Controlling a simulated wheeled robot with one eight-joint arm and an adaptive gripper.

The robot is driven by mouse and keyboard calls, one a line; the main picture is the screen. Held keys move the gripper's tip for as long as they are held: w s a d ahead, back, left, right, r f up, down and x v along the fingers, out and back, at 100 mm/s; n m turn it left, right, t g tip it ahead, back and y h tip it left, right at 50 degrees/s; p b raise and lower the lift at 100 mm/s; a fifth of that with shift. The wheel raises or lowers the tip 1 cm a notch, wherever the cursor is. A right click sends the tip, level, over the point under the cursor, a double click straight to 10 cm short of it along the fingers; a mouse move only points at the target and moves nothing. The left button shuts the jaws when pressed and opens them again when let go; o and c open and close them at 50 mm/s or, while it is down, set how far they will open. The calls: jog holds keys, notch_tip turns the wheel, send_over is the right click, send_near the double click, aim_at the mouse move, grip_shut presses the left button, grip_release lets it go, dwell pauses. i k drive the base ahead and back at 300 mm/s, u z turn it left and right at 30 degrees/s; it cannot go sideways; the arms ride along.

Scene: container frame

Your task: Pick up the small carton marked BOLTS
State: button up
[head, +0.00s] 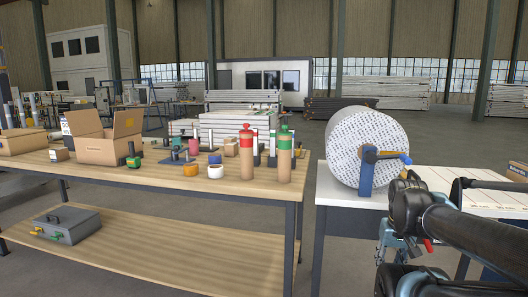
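Several cartons show on the wooden table, but I cannot read the word BOLTS on any of them at this size. A small brown carton (59,155) sits at the table's left, in front of a larger closed carton (22,141). Another small brown box (231,149) is farther right, behind the jars and partly hidden. A large open carton (103,137) stands between these two small ones. My gripper (385,252) is at the lower right, in front of the white table and well apart from the cartons. Its fingers are not clear enough to tell open from shut.
The wooden table (150,184) also holds two tall brown bottles (247,165), a white jar (215,171) and several small tools. A grey metal case (67,224) sits on its lower shelf. A large roll (366,140) stands on the white table. A gap separates the tables.

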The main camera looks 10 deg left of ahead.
aim_at(232, 148)
jog(key=z, duration=2.55)
jog(key=k, duration=2.5)
jog(key=u, duration=2.35)
